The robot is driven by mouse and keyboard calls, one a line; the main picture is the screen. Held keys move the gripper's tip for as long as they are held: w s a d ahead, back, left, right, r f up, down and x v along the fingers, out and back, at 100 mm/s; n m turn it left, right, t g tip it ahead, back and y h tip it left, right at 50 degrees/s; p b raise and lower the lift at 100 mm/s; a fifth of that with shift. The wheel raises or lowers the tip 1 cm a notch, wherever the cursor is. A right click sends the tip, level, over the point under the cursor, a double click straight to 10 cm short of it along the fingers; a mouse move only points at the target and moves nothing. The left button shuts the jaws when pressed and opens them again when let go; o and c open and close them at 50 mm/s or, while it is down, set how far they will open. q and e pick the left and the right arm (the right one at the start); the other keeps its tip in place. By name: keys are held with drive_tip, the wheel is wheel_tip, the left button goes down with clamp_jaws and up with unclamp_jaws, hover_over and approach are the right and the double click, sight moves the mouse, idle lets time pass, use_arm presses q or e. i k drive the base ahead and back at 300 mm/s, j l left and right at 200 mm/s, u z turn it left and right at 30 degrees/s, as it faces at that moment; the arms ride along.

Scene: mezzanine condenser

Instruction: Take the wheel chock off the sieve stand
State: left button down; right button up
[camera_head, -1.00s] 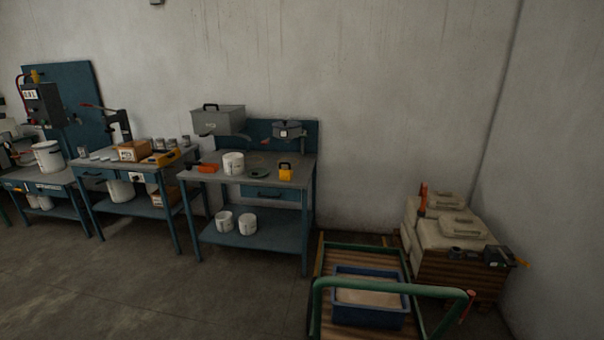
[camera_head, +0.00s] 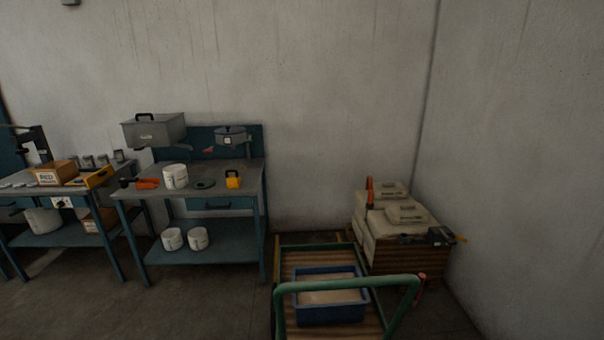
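I cannot tell for sure which thing is the wheel chock. A small yellow block with a dark top (camera_head: 232,181) sits on the grey top of the right-hand blue workbench (camera_head: 207,204). No sieve stand can be made out with certainty. A grey lidded pot-like thing (camera_head: 230,136) stands raised at the back of that bench. Neither of my grippers is in view.
The bench also bears a white tub (camera_head: 175,176), an orange tool (camera_head: 147,184) and a raised grey box (camera_head: 154,129). A green-railed trolley (camera_head: 347,283) with a blue tray (camera_head: 330,312) stands front right. Stacked bags (camera_head: 385,226) are behind it. Floor at front left is open.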

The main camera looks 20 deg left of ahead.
sight(233, 182)
drive_tip(key=i+j, duration=0.15)
drive_tip(key=j, duration=0.3)
drive_tip(key=i+j, duration=0.15)
drive_tip(key=j, duration=0.3)
drive_tip(key=i+j, duration=0.15)
drive_tip(key=j, duration=0.3)
drive_tip(key=i+j, duration=0.15)
drive_tip(key=j, duration=0.3)
drive_tip(key=i+j, duration=0.15)
drive_tip(key=j, duration=0.3)
drive_tip(key=i+j, duration=0.15)
drive_tip(key=j, duration=0.3)
drive_tip(key=i+j, duration=0.15)
drive_tip(key=j, duration=0.3)
drive_tip(key=i+j, duration=0.15)
drive_tip(key=j, duration=0.3)
